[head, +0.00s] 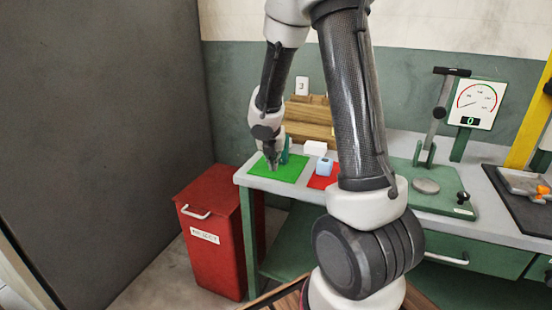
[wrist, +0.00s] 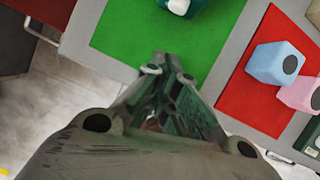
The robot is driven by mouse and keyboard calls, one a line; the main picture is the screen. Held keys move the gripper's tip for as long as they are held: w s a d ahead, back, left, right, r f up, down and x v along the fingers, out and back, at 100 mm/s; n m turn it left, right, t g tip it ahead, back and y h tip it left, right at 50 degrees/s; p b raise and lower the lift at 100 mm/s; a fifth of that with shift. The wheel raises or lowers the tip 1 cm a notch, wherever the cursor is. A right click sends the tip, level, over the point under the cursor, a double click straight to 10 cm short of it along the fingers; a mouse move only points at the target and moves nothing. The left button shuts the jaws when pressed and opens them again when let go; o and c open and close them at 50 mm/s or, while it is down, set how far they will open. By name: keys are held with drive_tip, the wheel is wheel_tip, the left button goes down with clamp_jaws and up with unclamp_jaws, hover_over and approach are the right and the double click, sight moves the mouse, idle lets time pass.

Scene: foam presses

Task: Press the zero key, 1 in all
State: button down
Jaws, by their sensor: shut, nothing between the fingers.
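I cannot make out a key marked zero in either view. A press with a green base (head: 403,184), a round grey plate (head: 426,186) and an upright lever stands right of my arm. A black knob (head: 463,197) and a small label sit at its front right corner. Behind it a gauge panel (head: 477,103) shows a dial and a green 0. My gripper (head: 273,165) is shut and empty over the green mat (head: 290,171), far left of the press. In the wrist view my gripper (wrist: 168,72) points at the green mat (wrist: 122,30).
A red mat (wrist: 244,98) bears a blue block (wrist: 276,63) and a pink block (wrist: 300,93). A dark green object with a white top (wrist: 181,6) stands on the green mat. A red bin (head: 211,240) stands left of the table. A dark tray area lies far right.

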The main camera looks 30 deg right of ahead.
drive_tip(key=shift+w+d+f, duration=0.3)
drive_tip(key=shift+w+d, duration=0.15)
drive_tip(key=shift+w, duration=0.05)
drive_tip(key=shift+w+d+f, duration=0.25)
drive_tip(key=shift+w+d, duration=0.15)
drive_tip(key=shift+w, duration=0.1)
drive_tip(key=shift+w+d, duration=0.6)
drive_tip(key=shift+w, duration=0.05)
